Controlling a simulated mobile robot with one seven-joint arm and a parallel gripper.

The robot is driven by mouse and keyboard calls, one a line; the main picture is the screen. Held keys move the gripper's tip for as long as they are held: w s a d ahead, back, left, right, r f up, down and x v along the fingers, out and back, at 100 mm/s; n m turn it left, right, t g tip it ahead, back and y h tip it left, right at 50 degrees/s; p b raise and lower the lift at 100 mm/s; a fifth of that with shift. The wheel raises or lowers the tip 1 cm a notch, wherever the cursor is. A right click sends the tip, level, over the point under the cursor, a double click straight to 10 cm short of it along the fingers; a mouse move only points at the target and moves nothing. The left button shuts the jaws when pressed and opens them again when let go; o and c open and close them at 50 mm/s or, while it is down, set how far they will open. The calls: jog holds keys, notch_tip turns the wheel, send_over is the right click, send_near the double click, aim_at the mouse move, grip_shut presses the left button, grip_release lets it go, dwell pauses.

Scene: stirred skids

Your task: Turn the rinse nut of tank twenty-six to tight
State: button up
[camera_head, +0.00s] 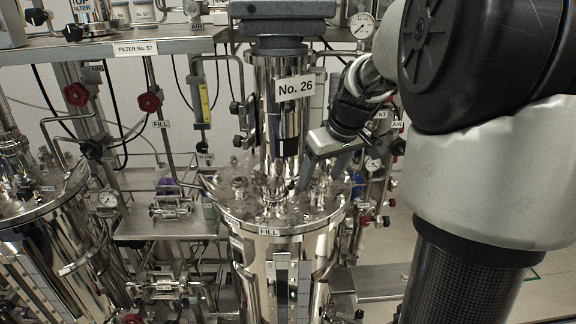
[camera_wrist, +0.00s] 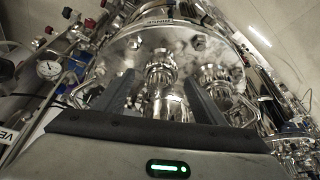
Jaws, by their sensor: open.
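Tank twenty-six (camera_head: 285,245) is a polished steel vessel in the middle of the head view, with a "No. 26" plate (camera_head: 295,86) on the column above its lid. My gripper (camera_head: 303,186) reaches over the right part of the lid, fingers pointing down. In the wrist view my gripper (camera_wrist: 160,84) is open, one finger on each side of a shiny steel fitting (camera_wrist: 161,70) on the lid. No grip on it shows. A label (camera_wrist: 154,22) at the lid rim is too small to read, so I cannot tell whether this fitting is the rinse nut.
Other steel fittings (camera_wrist: 215,78) stand close on the right in the wrist view. The mixer column (camera_head: 276,110) rises beside my gripper. A second tank (camera_head: 55,245) stands at left. Pipes, red-knobbed valves (camera_head: 149,102) and gauges (camera_head: 361,25) crowd the surroundings.

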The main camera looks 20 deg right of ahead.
jog(key=shift+x, duration=0.9)
jog(key=shift+c, duration=0.4)
jog(key=c, duration=1)
